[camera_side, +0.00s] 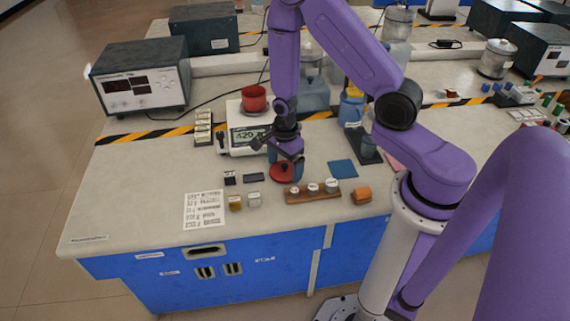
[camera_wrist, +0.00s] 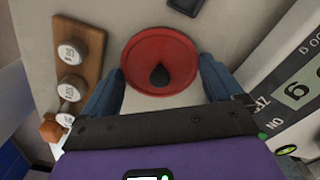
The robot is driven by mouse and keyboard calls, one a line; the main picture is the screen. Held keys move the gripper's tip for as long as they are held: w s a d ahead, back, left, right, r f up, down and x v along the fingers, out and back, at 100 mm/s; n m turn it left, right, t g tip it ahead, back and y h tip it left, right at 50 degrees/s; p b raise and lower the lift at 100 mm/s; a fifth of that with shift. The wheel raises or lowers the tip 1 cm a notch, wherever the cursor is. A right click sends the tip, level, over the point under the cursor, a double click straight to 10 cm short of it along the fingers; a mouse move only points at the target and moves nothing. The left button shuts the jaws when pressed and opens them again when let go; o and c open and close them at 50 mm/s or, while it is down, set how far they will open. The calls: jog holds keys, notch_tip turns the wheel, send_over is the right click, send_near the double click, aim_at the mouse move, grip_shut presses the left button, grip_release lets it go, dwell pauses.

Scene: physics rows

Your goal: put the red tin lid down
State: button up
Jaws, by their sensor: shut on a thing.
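The red tin lid (camera_wrist: 145,48) is round with a dark knob in its middle. In the wrist view it lies between the two blue fingers of my gripper (camera_wrist: 160,72). My gripper is shut on the lid. I cannot tell whether the lid touches the bench top. A red tin (camera_side: 254,98) stands on the white scale behind, its top uncovered.
Dark small pieces (camera_side: 254,177) lie to the left, a blue square (camera_side: 342,169) to the right, a printed sheet (camera_side: 204,209) at front left.

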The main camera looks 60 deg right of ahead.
aim_at(285, 164)
jog(key=shift+f, duration=0.2)
jog(key=o, duration=0.7)
jog(key=shift+c, duration=0.2)
jog(key=shift+r, duration=0.15)
notch_tip(285, 164, up, 12)
jog(key=s+a+r+n, duration=0.2)
jog(key=s+r+n, duration=0.2)
jog(key=s+n, duration=0.3)
jog(key=s+a+r+n, duration=0.3)
jog(key=s+n, duration=0.4)
jog(key=n, duration=0.8)
jog(key=s+a+r+n, duration=0.3)
jog(key=s+n, duration=0.4)
jog(key=n, duration=0.3)
jog(key=shift+a+r+n, duration=0.15)
jog(key=shift+r+n, duration=0.25)
jog(key=shift+r, duration=0.45)
